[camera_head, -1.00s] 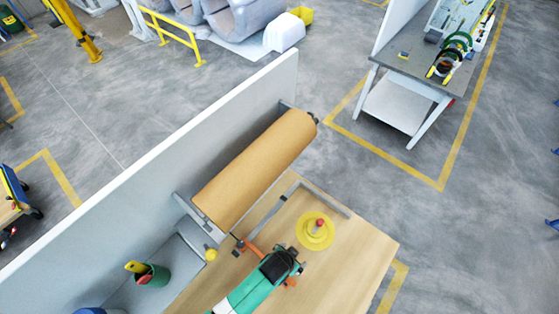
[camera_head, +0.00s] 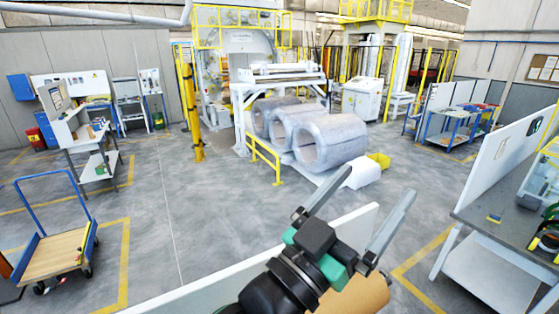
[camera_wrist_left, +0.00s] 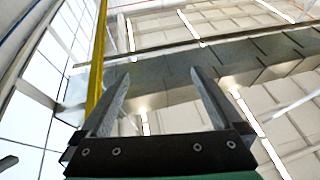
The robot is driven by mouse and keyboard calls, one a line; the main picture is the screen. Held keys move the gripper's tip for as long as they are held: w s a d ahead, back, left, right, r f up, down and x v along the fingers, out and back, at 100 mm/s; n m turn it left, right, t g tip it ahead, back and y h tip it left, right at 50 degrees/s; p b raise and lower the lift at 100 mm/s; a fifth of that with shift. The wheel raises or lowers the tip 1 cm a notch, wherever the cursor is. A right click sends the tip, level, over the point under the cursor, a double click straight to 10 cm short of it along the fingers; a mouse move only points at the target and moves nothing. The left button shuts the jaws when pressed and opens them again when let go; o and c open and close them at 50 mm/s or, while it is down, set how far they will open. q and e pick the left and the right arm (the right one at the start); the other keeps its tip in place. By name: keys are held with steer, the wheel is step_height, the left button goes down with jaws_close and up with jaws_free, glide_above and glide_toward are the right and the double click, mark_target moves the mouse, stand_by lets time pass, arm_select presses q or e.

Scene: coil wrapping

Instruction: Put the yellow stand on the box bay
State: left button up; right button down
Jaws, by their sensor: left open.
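My left gripper (camera_head: 372,188) is raised in the lower middle of the head view, its two grey fingers spread wide apart with nothing between them. In the left wrist view the same open fingers (camera_wrist_left: 160,75) point up toward the ceiling, with no object near them. My right gripper is not in view.
A brown paper roll (camera_head: 362,296) and a white partition (camera_head: 185,299) lie behind and below my left gripper. Large wrapped coils (camera_head: 325,142) stand farther back. A blue-handled cart (camera_head: 55,250) is at left, a grey-topped table (camera_head: 490,225) at right. Open floor lies between.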

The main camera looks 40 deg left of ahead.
arm_select(q)
steer(key=s+a+r+t, duration=0.2)
steer(key=s+r, duration=0.4)
steer(key=s+a+r+t, duration=0.2)
steer(key=s+r+t, duration=0.1)
steer(key=s+r, duration=0.3)
steer(key=shift+s+a+n+y, duration=0.2)
steer(key=shift+a+n+y, duration=0.1)
steer(key=shift+y, duration=0.1)
steer(key=shift+r, duration=0.1)
